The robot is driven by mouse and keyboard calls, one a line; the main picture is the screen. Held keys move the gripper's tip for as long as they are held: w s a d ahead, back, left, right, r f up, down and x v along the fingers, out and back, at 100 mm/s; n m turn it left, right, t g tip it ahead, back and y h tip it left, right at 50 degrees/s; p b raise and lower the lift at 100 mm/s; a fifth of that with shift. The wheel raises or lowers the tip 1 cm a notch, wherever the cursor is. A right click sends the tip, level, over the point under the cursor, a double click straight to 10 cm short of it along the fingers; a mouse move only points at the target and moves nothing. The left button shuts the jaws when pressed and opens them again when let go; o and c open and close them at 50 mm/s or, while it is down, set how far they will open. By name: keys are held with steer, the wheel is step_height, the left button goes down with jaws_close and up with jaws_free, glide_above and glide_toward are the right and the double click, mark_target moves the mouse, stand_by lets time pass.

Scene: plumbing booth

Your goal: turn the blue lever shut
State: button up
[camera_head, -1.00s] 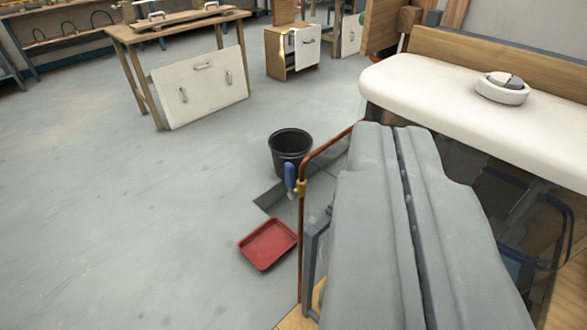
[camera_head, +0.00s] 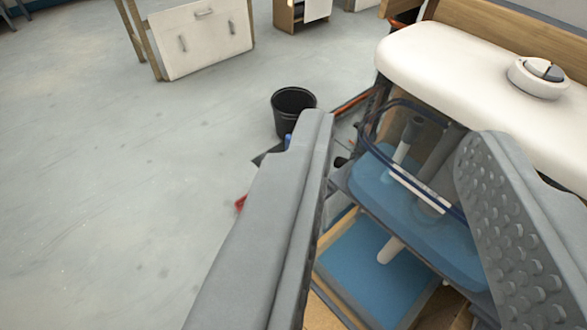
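The blue lever (camera_head: 287,142) shows only as a small blue sliver at the left edge of my left finger, which hides the rest of it. A short stretch of its copper pipe (camera_head: 351,103) shows just right of that finger's tip. My gripper (camera_head: 402,130) is open and empty, its two grey fingers wide apart. The right finger shows a studded inner pad. The lever lies outside the gap, on the left finger's outer side. I cannot tell the lever's angle now.
Between the fingers is a clear-walled cabinet (camera_head: 385,195) with blue panels and pipes. A white counter (camera_head: 430,60) with a round white fitting (camera_head: 539,77) runs at the upper right. A black bucket (camera_head: 293,108) stands on the floor behind the lever. Open floor lies left.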

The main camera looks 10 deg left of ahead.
steer(key=w+a+f+n+g, duration=0.3)
steer(key=w+f+g, duration=0.2)
steer(key=w, duration=0.5)
steer(key=w+a+f+n+g, duration=0.4)
steer(key=w+f+g, duration=0.2)
steer(key=w, duration=0.4)
steer(key=w+a+f+n+g, duration=0.3)
steer(key=w+f+g, duration=0.2)
steer(key=w, duration=0.6)
steer(key=f, duration=1.6)
steer(key=shift+s+d+f, duration=0.1)
steer(key=shift+s+f, duration=0.15)
steer(key=shift+f, duration=0.15)
steer(key=shift+c, duration=0.3)
jaws_close()
